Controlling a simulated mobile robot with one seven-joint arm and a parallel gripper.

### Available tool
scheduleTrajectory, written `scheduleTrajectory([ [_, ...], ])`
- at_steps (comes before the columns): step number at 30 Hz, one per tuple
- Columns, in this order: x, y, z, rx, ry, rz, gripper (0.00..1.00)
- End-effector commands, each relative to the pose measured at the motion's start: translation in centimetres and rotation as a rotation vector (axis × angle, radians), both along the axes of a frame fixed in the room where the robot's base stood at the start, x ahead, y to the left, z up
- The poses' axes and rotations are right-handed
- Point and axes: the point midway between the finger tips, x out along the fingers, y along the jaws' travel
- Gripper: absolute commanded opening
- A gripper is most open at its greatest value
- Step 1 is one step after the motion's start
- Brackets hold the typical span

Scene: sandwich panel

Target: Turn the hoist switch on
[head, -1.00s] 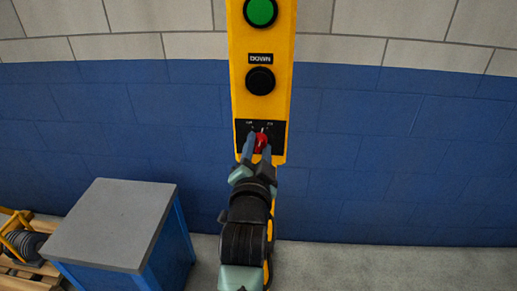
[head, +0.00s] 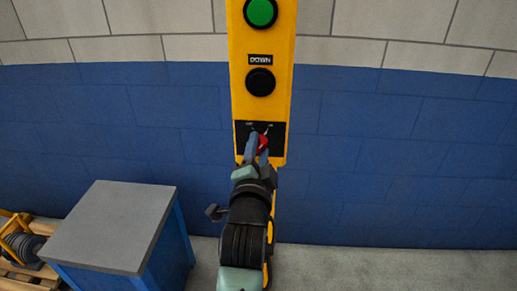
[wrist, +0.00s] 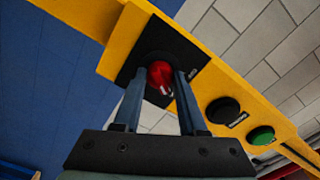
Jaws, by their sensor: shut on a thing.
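The hoist switch is a red rotary knob (head: 263,142) on a black plate (head: 279,146) low on the yellow control panel (head: 240,106). My gripper (head: 258,148) comes up from below and is shut on the knob, one finger on each side. In the wrist view the red knob (wrist: 160,74) sits between my two blue-grey fingers, with a white mark on its edge. My gripper is rolled relative to the panel. The plate's small lettering is too small and partly covered to read, so I cannot tell the knob's exact setting.
A black button (head: 260,82) labelled DOWN and a green button (head: 260,12) sit above the switch. A grey-topped blue cabinet (head: 112,225) stands at lower left, near a cable reel (head: 25,243). The floor at right (head: 400,268) is clear.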

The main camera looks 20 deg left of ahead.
Motion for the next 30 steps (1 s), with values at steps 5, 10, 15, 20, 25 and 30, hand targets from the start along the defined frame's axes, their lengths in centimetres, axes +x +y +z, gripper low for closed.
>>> scheduleTrajectory([
  [5, 0.0, 0.0, 0.0, 0.003, 0.002, 0.0, 0.5],
  [10, 0.0, 0.0, 0.0, 0.001, 0.001, 0.001, 0.71],
  [15, 0.0, 0.0, 0.0, 0.0, 0.0, 0.0, 0.71],
  [20, -0.4, -0.1, -0.1, 0.0, 0.0, 0.001, 0.71],
  [25, -2.4, -0.6, -0.1, -0.001, 0.0, 0.001, 0.71],
  [30, -5.5, -1.6, -0.2, -0.002, 0.001, 0.0, 0.71],
])
